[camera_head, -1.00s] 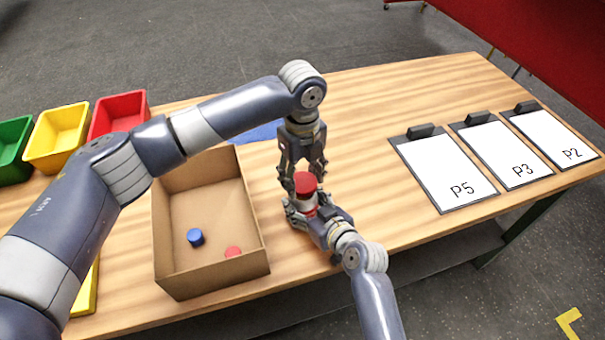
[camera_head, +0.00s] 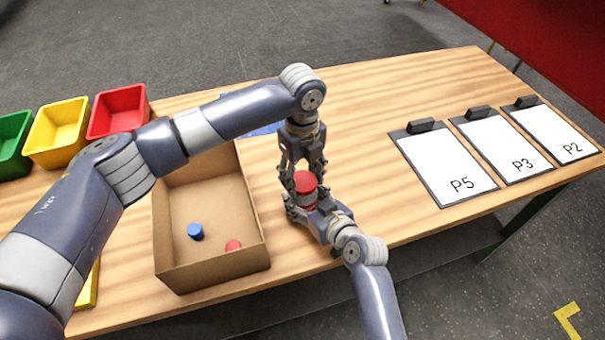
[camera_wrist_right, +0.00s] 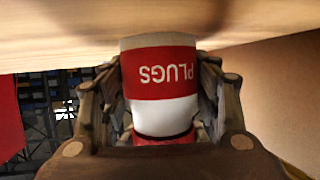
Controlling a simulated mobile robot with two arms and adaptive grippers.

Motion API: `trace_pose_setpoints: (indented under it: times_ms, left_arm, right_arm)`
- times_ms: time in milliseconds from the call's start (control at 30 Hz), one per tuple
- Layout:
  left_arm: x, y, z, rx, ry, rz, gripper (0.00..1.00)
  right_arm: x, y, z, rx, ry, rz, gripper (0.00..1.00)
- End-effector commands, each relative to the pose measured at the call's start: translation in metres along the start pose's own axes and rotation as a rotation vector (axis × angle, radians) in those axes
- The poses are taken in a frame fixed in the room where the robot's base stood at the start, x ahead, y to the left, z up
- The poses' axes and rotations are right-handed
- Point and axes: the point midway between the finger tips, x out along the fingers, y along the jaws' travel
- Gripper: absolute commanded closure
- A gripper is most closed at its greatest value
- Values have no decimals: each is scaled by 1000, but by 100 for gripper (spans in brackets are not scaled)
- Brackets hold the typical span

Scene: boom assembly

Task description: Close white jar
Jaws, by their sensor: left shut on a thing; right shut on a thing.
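The white jar (camera_wrist_right: 165,112) has a red band reading PLUGS, upside down in the right wrist view. In the head view little of it shows between my grippers. My right gripper (camera_wrist_right: 160,100) is shut around the jar's sides; in the head view it comes from the front right. The red lid (camera_head: 306,182) is at the jar's top, and its edge shows at the bottom of the wrist view. My left gripper (camera_head: 304,178) points down from above and is shut on the lid. The lid appears to meet the jar, but I cannot tell how tightly it sits.
An open cardboard box (camera_head: 165,262) left of the jar holds a blue cap (camera_head: 195,231) and a red cap (camera_head: 233,246). Green, yellow and red bins stand farther left. Clipboards P5 (camera_head: 447,165), P3 and P2 lie at right. The table between jar and clipboards is clear.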

Motion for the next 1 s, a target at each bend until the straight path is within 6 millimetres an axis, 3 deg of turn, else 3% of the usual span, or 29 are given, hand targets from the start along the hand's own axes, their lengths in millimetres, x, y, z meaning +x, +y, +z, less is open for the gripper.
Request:
trace_pose_setpoints:
  times_ms: [600, 633, 733, 867, 1000]
  left_arm:
    - [12, 0, 0, 0, 1, 1, 55]
    - [12, 0, 0, 0, 0, 1, 55]
    - [12, 0, 0, 18, 0, 0, 55]
    - [12, 0, 0, 140, 1, 1, 55]
    - [12, -1, 0, 375, 1, 2, 55]
  right_arm:
    - [0, 0, 2, 0, -4, -1, 86]
    - [0, 0, 2, 0, -4, -1, 100]
    - [0, 0, 2, 0, -4, -1, 100]
    - [0, 0, 2, 0, -4, -1, 100]
    - [0, 0, 2, 0, -4, -1, 100]
